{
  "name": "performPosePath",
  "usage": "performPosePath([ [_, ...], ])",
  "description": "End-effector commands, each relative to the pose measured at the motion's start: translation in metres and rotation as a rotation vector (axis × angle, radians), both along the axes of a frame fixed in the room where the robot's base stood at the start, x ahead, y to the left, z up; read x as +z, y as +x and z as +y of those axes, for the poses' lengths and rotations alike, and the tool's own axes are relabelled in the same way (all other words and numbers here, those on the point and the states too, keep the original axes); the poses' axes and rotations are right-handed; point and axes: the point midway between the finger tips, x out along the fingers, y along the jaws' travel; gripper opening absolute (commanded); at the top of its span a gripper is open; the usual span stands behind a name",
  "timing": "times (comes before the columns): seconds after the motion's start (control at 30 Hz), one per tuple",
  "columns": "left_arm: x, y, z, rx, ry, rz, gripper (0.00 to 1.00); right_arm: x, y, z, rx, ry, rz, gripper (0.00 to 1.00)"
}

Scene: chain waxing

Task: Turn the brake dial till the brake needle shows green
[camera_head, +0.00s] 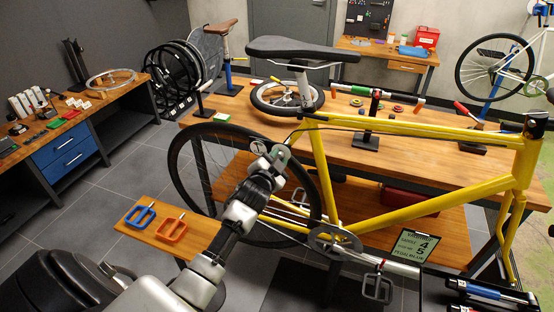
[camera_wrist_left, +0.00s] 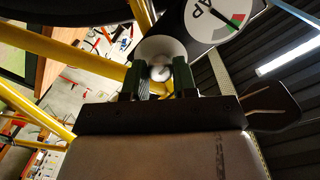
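The brake gauge (camera_wrist_left: 212,16) is a white round face in a dark plate at the top of the left wrist view. It has a green and a red sector on its right side. Its dark needle points down and right, close to where green meets red; I cannot tell exactly which. The brake dial (camera_wrist_left: 153,46) is a pale round knob left of the gauge. My left gripper (camera_wrist_left: 158,70) has its two dark green fingers on either side of the dial and appears closed on it. In the head view my left gripper (camera_head: 270,160) is at the bike's rear wheel. My right gripper is not in view.
The yellow bicycle (camera_head: 430,204) stands before a wooden workbench (camera_head: 410,155). A small wooden shelf (camera_head: 150,226) holds a blue and an orange pedal. A green sign (camera_head: 415,247) is low by the crank. Grey floor is free at left.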

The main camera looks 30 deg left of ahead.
Motion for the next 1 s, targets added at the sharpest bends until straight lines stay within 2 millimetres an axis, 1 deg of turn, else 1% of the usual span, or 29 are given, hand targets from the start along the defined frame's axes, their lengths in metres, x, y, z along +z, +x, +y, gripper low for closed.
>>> performPosePath([
  [0.03, -0.002, 0.000, 0.000, 0.000, -0.001, 0.004, 0.35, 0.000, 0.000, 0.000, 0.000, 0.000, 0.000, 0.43],
  [0.13, -0.002, 0.000, 0.000, 0.000, 0.000, 0.003, 0.50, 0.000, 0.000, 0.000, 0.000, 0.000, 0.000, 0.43],
  [0.17, -0.001, 0.000, 0.000, 0.000, 0.000, 0.003, 0.53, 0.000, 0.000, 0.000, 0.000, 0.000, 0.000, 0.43],
  [0.4, -0.001, 0.000, 0.000, 0.000, 0.001, 0.002, 0.53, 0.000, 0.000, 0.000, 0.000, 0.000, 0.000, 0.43],
  [0.53, -0.001, -0.007, -0.002, -0.001, 0.001, 0.001, 0.53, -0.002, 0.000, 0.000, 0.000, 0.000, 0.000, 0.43],
  [0.67, -0.002, -0.026, -0.006, -0.001, 0.001, 0.002, 0.53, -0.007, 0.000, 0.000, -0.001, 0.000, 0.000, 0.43],
  [0.9, -0.001, -0.074, -0.016, -0.001, 0.001, 0.002, 0.53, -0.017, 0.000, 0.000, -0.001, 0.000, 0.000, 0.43],
  [1.0, 0.000, -0.089, -0.020, -0.001, 0.001, 0.002, 0.53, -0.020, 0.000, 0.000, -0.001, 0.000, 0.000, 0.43],
])
